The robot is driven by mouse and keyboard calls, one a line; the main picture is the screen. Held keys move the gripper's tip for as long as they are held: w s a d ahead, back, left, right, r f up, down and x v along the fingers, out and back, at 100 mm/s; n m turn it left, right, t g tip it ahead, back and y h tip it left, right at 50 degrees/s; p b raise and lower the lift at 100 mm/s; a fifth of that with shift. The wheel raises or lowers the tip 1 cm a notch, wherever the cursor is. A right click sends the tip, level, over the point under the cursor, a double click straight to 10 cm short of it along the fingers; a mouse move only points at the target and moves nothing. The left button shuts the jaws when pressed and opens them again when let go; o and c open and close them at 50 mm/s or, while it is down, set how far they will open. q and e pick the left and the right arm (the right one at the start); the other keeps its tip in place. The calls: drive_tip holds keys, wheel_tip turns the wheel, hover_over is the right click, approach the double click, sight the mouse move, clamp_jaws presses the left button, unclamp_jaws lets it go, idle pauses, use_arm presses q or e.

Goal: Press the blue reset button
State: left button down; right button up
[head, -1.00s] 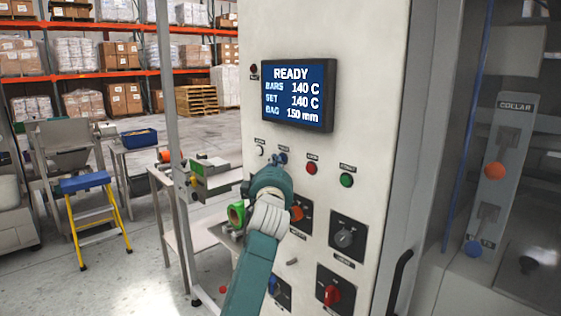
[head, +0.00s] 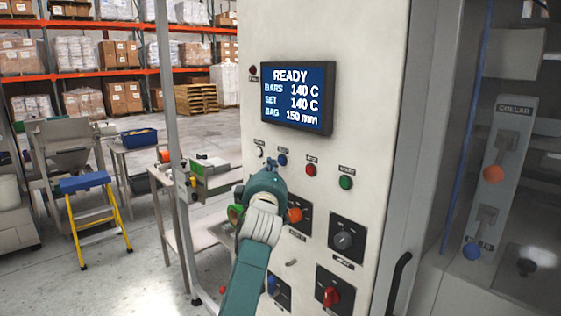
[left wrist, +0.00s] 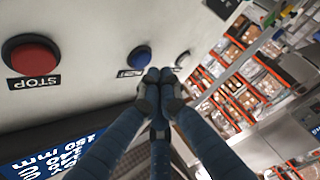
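The blue button (head: 282,160) sits on the pale front of the machine cabinet, below the display and left of the red button. In the left wrist view the blue button (left wrist: 139,57) stands out from the panel with a small label beside it. My left gripper (head: 269,163) is just left of the blue button in the head view. In the left wrist view its fingertips (left wrist: 162,76) are together and empty, close beside the button, with a small gap showing in the picture. The exact distance to the panel is hard to tell. My right gripper is in neither view.
The red STOP button (head: 311,170) and green button (head: 346,182) are right of the blue one. A white knob (head: 259,151) is to its left. The display (head: 298,95) reads READY. Dark rotary switches (head: 347,238) sit below. A post (head: 168,100) stands left.

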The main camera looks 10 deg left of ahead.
use_arm(q)
drive_tip(key=s+a+p, duration=0.1)
drive_tip(key=s, duration=0.1)
drive_tip(key=s+a+p, duration=0.1)
drive_tip(key=s+a, duration=0.1)
drive_tip(key=shift+d+f, duration=0.1)
idle(0.7)
